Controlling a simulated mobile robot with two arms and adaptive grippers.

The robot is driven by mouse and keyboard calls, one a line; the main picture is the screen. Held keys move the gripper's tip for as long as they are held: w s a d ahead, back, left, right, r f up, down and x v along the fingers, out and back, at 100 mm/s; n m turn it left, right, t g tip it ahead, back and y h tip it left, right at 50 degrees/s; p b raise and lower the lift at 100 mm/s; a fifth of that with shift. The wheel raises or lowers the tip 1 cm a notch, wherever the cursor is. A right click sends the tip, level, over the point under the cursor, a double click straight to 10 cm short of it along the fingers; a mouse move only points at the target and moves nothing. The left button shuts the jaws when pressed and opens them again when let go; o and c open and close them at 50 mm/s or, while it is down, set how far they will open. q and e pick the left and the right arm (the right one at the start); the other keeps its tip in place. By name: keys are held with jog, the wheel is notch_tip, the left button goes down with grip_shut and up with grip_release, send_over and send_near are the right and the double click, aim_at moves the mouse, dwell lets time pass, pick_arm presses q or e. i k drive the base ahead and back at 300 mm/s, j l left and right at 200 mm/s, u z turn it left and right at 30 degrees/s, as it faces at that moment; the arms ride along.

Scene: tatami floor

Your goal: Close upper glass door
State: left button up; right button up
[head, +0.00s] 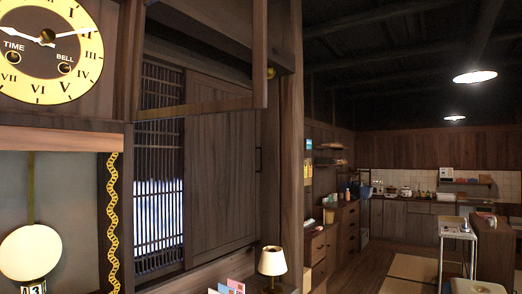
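A large wooden clock fills the left of the head view, with a yellow dial (84,47) at the upper left. Its upper glass door (260,60) stands open, swung out to the right of the dial. The door's wooden frame shows its lower rail and right side, and its top is cut off by the picture edge. The room shows through its clear pane. A small brass knob (271,73) sits at the door's outer edge. Neither of my grippers is in view.
Below the dial is the clock's lower case with a round white pendulum (30,253) and a wavy gold trim (112,220). A small lamp (272,262) stands at the bottom centre. A kitchen with wooden cabinets (398,218) lies far right, with open floor before it.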

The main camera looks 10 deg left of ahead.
aim_at(262, 71)
jog(key=u, duration=1.1)
jog(key=i+l+u, duration=0.1)
jog(key=l+u, duration=0.3)
jog(key=i+l+u, duration=0.1)
jog(key=u, duration=0.25)
jog(key=l+u, duration=0.8)
